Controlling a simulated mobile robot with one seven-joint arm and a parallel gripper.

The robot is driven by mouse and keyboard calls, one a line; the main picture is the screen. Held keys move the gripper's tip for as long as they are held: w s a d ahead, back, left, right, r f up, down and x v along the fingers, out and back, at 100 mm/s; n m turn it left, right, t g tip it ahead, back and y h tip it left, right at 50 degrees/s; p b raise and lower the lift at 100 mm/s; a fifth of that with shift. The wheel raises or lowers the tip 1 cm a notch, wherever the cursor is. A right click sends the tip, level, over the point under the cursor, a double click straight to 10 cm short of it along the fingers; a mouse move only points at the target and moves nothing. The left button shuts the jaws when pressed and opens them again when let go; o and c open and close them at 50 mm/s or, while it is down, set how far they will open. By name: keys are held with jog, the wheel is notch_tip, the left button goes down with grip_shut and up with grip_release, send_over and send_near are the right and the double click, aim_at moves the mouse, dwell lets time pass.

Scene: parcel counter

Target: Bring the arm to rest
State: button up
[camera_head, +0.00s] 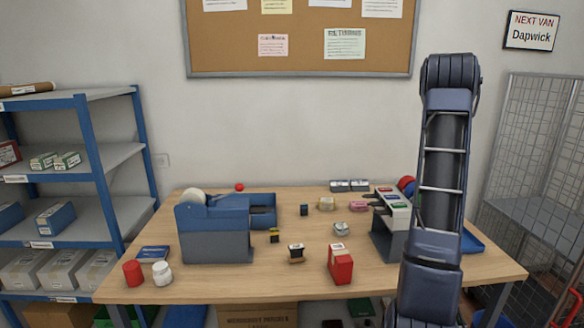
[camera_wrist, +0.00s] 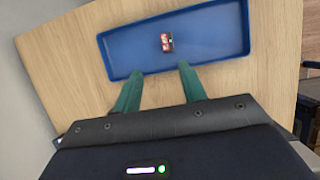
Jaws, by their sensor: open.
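My gripper (camera_wrist: 160,76) shows in the wrist view with its two green fingers apart and nothing between them. It is over the wooden table, at the near edge of a blue tray (camera_wrist: 118,58). A small red and white item (camera_wrist: 166,42) lies in the tray, beyond the fingertips. In the head view my arm (camera_head: 440,180) stands upright at the right of the table, and my gripper cannot be made out there. Part of the blue tray (camera_head: 473,243) shows to the right of the arm.
The wooden table (camera_head: 320,280) holds a blue-grey dispenser (camera_head: 215,235), a red box (camera_head: 340,264), a grey rack (camera_head: 385,240) close left of my arm, and several small items. Blue shelves (camera_head: 95,150) stand left, a wire cage (camera_head: 540,150) right.

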jog(key=s+a+r+m+t, duration=0.1)
jog(key=a+r+m+t, duration=0.1)
jog(key=a+r, duration=0.75)
jog(key=s+a+r+m, duration=0.1)
jog(key=s+a+r, duration=0.1)
jog(key=a, duration=0.1)
jog(key=s+a+r+m+y, duration=0.1)
jog(key=s+a+r, duration=0.2)
jog(key=a, duration=0.1)
jog(key=s+a+r+m+t, duration=0.1)
jog(key=s+a+r+m, duration=0.1)
jog(key=a, duration=0.1)
jog(key=shift+s+a+r, duration=0.15)
jog(key=shift+a+r, duration=0.25)
jog(key=s+a+m+y, duration=0.1)
jog(key=s+a+m, duration=0.5)
jog(key=s+a, duration=0.4)
jog(key=s+a+f+m+t+y, duration=0.1)
jog(key=s+a+m, duration=0.4)
jog(key=s+a, duration=0.6)
jog(key=s+y, duration=0.1)
jog(key=s, duration=0.5)
jog(key=shift+s+a+f+m, duration=0.25)
jog(key=shift+m, duration=0.15)
